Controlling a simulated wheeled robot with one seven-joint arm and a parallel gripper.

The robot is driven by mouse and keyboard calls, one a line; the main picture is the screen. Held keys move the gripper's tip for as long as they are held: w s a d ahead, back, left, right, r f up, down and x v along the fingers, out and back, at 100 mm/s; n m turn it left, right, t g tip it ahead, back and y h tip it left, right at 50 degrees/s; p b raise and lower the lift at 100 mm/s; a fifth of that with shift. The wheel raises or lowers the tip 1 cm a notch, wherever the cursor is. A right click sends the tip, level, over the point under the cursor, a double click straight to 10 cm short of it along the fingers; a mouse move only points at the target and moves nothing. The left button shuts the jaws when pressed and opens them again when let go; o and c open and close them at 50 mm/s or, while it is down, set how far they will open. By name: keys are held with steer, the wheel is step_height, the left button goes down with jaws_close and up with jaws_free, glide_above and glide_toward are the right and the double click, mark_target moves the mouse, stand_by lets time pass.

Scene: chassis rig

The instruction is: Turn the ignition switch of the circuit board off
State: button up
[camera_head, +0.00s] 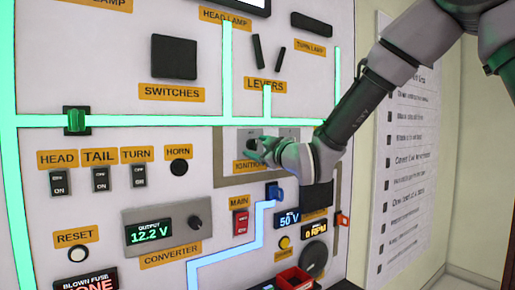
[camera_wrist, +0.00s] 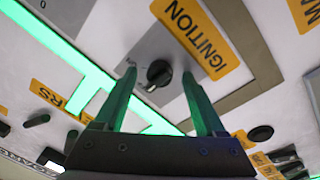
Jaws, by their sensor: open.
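The ignition switch is a black round knob (camera_wrist: 159,74) on a grey plate (camera_wrist: 150,50) beside the yellow IGNITION label (camera_wrist: 200,37) in the wrist view. In the head view my gripper (camera_head: 262,150) is at the ignition plate (camera_head: 283,133) and covers the knob and part of the label. In the wrist view my gripper (camera_wrist: 158,88) is open, with one green finger on each side of the knob. Gaps show between the knob and both fingers. Whether the fingertips touch the plate cannot be told.
Lit green strips (camera_head: 150,121) run across the white board. Levers (camera_head: 257,52) are above my gripper. A red MAIN switch (camera_head: 240,222), a blue connector (camera_head: 274,191) and a converter (camera_head: 167,227) are below. A wall with a printed list (camera_head: 405,140) stands at the right.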

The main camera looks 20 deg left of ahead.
steer(key=v, duration=1)
steer(key=shift+s+d, duration=0.25)
steer(key=shift+f, duration=0.1)
steer(key=w+d+m+h, duration=0.2)
steer(key=d+m+h, duration=0.25)
steer(key=d, duration=0.55)
steer(key=w+d+m+h, duration=0.35)
steer(key=d+m, duration=0.25)
steer(key=d, duration=0.5)
steer(key=s+d+f+m+g+h, duration=0.2)
steer(key=s+d+m+g, duration=0.3)
steer(key=s+d+m, duration=0.6)
steer(key=s+d+h, duration=0.1)
steer(key=s+d, duration=0.4)
steer(key=d, duration=0.1)
steer(key=shift+s+g+h, duration=0.4)
